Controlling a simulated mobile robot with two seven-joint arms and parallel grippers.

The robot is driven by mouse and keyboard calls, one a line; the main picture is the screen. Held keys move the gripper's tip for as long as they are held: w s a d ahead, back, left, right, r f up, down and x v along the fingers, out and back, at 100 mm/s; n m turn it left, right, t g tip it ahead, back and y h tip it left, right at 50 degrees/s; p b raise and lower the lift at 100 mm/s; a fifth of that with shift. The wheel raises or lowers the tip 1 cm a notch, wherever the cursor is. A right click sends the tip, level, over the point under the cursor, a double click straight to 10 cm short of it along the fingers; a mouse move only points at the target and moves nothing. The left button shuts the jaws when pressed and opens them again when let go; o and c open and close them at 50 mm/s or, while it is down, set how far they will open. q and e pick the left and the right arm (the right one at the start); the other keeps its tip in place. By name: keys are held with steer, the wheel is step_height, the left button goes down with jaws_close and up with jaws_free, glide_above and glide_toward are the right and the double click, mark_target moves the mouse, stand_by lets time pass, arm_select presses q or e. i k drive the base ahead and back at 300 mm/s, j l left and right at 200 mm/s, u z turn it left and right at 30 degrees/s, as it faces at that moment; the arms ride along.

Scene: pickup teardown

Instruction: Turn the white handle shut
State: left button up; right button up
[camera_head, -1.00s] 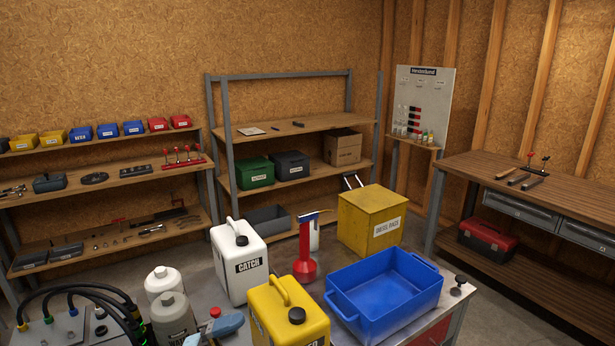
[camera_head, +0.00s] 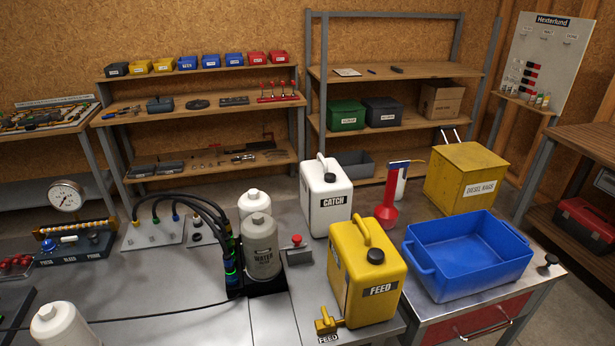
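A small black control block (camera_head: 75,247) sits on the metal bench at the left of the head view. It carries a blue knob (camera_head: 47,245), a white handle (camera_head: 68,240) in the middle and a dark knob (camera_head: 95,238). Its front labels seem to read press, bleed and purge. The white handle is small here, and I cannot tell its exact angle. A round pressure gauge (camera_head: 66,197) stands behind the block; its reading is too small to tell. Neither of my grippers is in view.
Black hoses (camera_head: 185,203) arch from a grey plate to a dark holder beside the water filter (camera_head: 261,246). A white bottle (camera_head: 63,327) stands at the front left. The yellow feed can (camera_head: 362,275) and blue tub (camera_head: 475,258) are right. Bare bench lies before the block.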

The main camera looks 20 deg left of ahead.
mark_target(70, 240)
steer(key=u, duration=2)
steer(key=i+j, duration=0.15)
steer(key=j, duration=0.2)
steer(key=i+j, duration=0.1)
steer(key=j, duration=0.25)
steer(key=i+j, duration=0.15)
steer(key=j, duration=0.2)
steer(key=j+z, duration=0.15)
steer(key=z, duration=0.25)
steer(key=i+j+z, duration=0.1)
steer(key=z, duration=0.3)
steer(key=j+z, duration=0.25)
steer(key=z, duration=0.15)
